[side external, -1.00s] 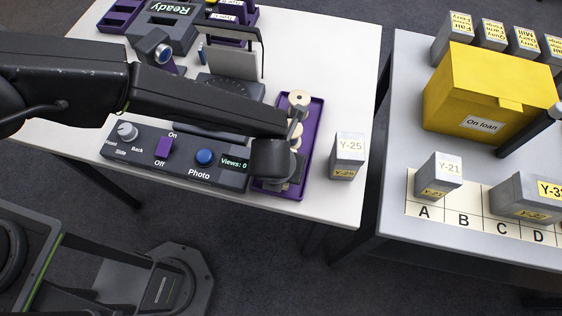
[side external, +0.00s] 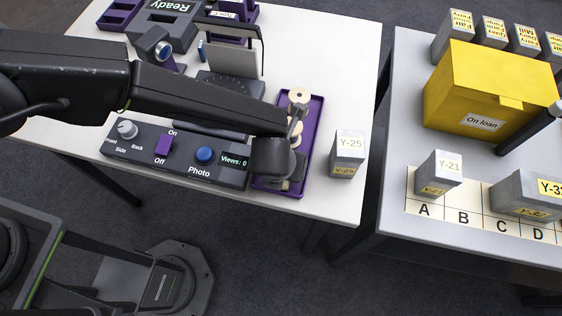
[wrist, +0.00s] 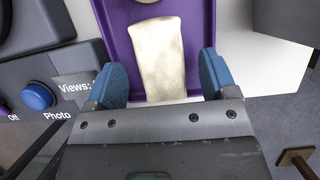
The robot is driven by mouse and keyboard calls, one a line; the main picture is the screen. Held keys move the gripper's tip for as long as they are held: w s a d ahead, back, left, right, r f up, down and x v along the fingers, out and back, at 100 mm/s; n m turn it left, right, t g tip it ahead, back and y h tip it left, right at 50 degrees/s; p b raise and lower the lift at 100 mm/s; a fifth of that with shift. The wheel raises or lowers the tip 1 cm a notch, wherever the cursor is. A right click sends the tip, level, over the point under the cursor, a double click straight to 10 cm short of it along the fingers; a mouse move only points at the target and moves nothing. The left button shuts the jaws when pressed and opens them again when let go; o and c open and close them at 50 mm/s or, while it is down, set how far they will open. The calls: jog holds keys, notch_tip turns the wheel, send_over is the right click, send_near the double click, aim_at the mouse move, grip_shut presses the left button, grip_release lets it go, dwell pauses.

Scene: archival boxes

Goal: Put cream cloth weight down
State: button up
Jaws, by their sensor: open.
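The cream cloth weight (wrist: 160,55) lies in the purple tray (wrist: 198,30) in the wrist view, a pale, slightly tapered bar. My gripper (wrist: 161,80) is open, with one blue fingertip on each side of the weight's near part. Gaps show between the weight and both fingers. In the side view my gripper is down at the near end of the purple tray (side external: 317,112), and my wrist hides most of the weight there.
Round cream weights (side external: 299,95) sit farther up the tray. The control panel with the blue Photo button (side external: 205,155) is left of the tray. A grey box marked Y-25 (side external: 348,153) stands to its right. A gap separates this table from the grey table (side external: 395,150).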

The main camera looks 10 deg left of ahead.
jog(key=v, duration=1.2)
jog(key=shift+r, duration=0.35)
jog(key=shift+w, duration=0.1)
jog(key=w+a+r+n, duration=0.2)
jog(key=a+r+n, duration=0.65)
jog(key=a, duration=0.35)
jog(key=w+a+r+n, duration=0.1)
jog(key=a+r+n, duration=0.6)
jog(key=a+n, duration=0.4)
jog(key=s+a+n, duration=0.5)
jog(key=a+n, duration=0.2)
jog(key=n, duration=0.1)
jog(key=s+a+r+n+t, duration=0.1)
jog(key=s+a+n, duration=0.4)
jog(key=a+n, duration=0.2)
jog(key=shift+s+a+r+n, duration=0.15)
jog(key=shift+a+r+n, duration=0.2)
jog(key=shift+n, duration=0.4)
